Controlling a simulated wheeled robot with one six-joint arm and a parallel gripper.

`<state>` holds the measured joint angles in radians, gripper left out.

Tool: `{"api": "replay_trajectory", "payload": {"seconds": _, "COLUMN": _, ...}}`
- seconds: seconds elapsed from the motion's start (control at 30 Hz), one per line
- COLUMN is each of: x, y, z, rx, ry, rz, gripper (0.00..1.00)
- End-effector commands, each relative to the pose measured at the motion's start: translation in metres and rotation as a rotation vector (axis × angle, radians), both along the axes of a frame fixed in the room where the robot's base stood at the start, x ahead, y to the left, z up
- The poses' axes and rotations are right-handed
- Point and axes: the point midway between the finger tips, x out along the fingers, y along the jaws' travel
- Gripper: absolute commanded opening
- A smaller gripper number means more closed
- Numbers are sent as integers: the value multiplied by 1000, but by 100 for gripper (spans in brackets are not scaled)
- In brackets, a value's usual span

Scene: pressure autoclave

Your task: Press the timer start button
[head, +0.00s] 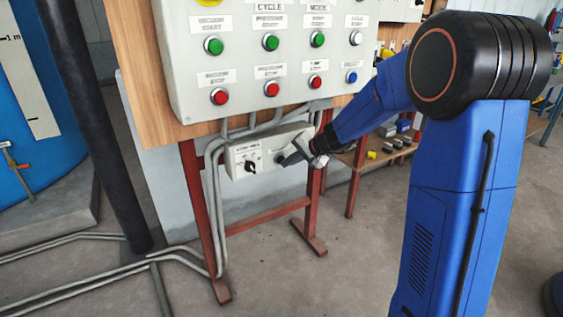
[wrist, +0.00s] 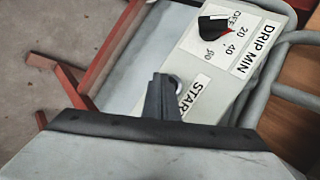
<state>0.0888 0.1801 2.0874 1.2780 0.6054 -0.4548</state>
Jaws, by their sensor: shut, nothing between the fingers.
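The timer box (head: 240,153) is a small pale box below the large control panel. In the wrist view, the timer box (wrist: 225,88) carries a "DRIP MIN" label, a black dial knob (wrist: 214,25) with a red pointer, and a label (wrist: 194,92) reading "STAR", its end covered. The dial knob also shows in the head view (head: 250,167). My gripper (wrist: 165,82) is shut and empty, its tips over the box face beside that label. In the head view, my gripper (head: 287,160) is at the box's right part. The start button is mostly hidden behind the fingers; contact cannot be told.
The large control panel (head: 238,73) with green, red and blue buttons hangs just above. Grey conduits (head: 213,190) run down beside the box. A red frame (head: 200,215) stands below. A shelf (head: 345,178) with small items is behind my arm.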

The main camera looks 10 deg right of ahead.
Motion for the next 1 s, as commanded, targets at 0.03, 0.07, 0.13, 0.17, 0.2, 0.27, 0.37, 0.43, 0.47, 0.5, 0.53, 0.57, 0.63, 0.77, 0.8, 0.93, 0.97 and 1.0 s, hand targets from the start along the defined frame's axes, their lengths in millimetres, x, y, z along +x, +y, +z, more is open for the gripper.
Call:
{"api": "replay_trajectory", "payload": {"seconds": 0.03, "x": -3, "y": -1, "z": 0, "rx": 1, "ry": 0, "rz": -1, "gripper": 0}}
{"api": "replay_trajectory", "payload": {"seconds": 0.07, "x": -4, "y": -2, "z": 0, "rx": 1, "ry": 0, "rz": -1, "gripper": 0}}
{"api": "replay_trajectory", "payload": {"seconds": 0.13, "x": -7, "y": -2, "z": 0, "rx": 1, "ry": 0, "rz": -1, "gripper": 0}}
{"api": "replay_trajectory", "payload": {"seconds": 0.17, "x": -7, "y": -3, "z": 0, "rx": 1, "ry": 0, "rz": -1, "gripper": 0}}
{"api": "replay_trajectory", "payload": {"seconds": 0.2, "x": -8, "y": -3, "z": 0, "rx": 1, "ry": 0, "rz": -1, "gripper": 0}}
{"api": "replay_trajectory", "payload": {"seconds": 0.27, "x": -8, "y": -3, "z": 0, "rx": 0, "ry": 0, "rz": 0, "gripper": 0}}
{"api": "replay_trajectory", "payload": {"seconds": 0.37, "x": -8, "y": -3, "z": 0, "rx": 0, "ry": 0, "rz": 0, "gripper": 0}}
{"api": "replay_trajectory", "payload": {"seconds": 0.43, "x": -8, "y": -3, "z": 0, "rx": 0, "ry": 0, "rz": 0, "gripper": 0}}
{"api": "replay_trajectory", "payload": {"seconds": 0.47, "x": -8, "y": -3, "z": 0, "rx": 0, "ry": 0, "rz": 0, "gripper": 0}}
{"api": "replay_trajectory", "payload": {"seconds": 0.5, "x": -8, "y": -3, "z": 0, "rx": 0, "ry": 0, "rz": 0, "gripper": 0}}
{"api": "replay_trajectory", "payload": {"seconds": 0.53, "x": -8, "y": -3, "z": 0, "rx": 0, "ry": 0, "rz": 0, "gripper": 0}}
{"api": "replay_trajectory", "payload": {"seconds": 0.57, "x": -9, "y": -3, "z": 0, "rx": 0, "ry": 0, "rz": 0, "gripper": 0}}
{"api": "replay_trajectory", "payload": {"seconds": 0.63, "x": -12, "y": -4, "z": 0, "rx": 0, "ry": 0, "rz": 0, "gripper": 0}}
{"api": "replay_trajectory", "payload": {"seconds": 0.77, "x": -21, "y": -7, "z": 0, "rx": -1, "ry": 1, "rz": 0, "gripper": 0}}
{"api": "replay_trajectory", "payload": {"seconds": 0.8, "x": -24, "y": -8, "z": 0, "rx": 0, "ry": 0, "rz": 0, "gripper": 0}}
{"api": "replay_trajectory", "payload": {"seconds": 0.93, "x": -34, "y": -11, "z": 0, "rx": 0, "ry": 0, "rz": -1, "gripper": 0}}
{"api": "replay_trajectory", "payload": {"seconds": 0.97, "x": -36, "y": -12, "z": 0, "rx": 0, "ry": 1, "rz": -1, "gripper": 0}}
{"api": "replay_trajectory", "payload": {"seconds": 1.0, "x": -39, "y": -13, "z": 0, "rx": 0, "ry": 1, "rz": -1, "gripper": 0}}
